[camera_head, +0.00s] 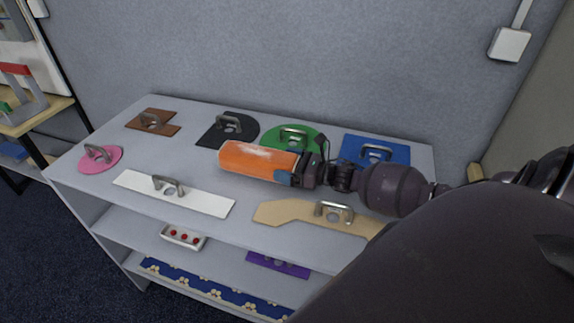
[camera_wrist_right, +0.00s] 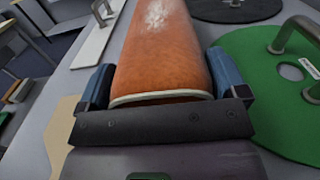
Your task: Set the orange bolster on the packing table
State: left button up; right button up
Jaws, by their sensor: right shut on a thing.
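The orange bolster (camera_head: 258,161) is a rounded orange cylinder held over the grey table top (camera_head: 200,162) in the head view. My right gripper (camera_head: 290,170) is shut on its right end, with blue fingers on either side. In the right wrist view the bolster (camera_wrist_right: 163,50) lies between the two blue fingers of the gripper (camera_wrist_right: 160,90) and points away from the wrist. Whether the bolster touches the surface below cannot be told. My left gripper does not show in either view.
Flat handled plates lie around it: brown (camera_head: 160,126), black (camera_head: 215,137), green (camera_head: 275,132), blue (camera_head: 360,146), pink (camera_head: 92,163), white (camera_head: 205,200) and tan (camera_head: 280,212). A wooden table (camera_head: 40,118) stands left.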

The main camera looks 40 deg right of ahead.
jog(key=shift+f, duration=0.2)
jog(key=o, duration=0.7)
jog(key=shift+s+r, duration=0.1)
jog(key=shift+r, duration=0.1)
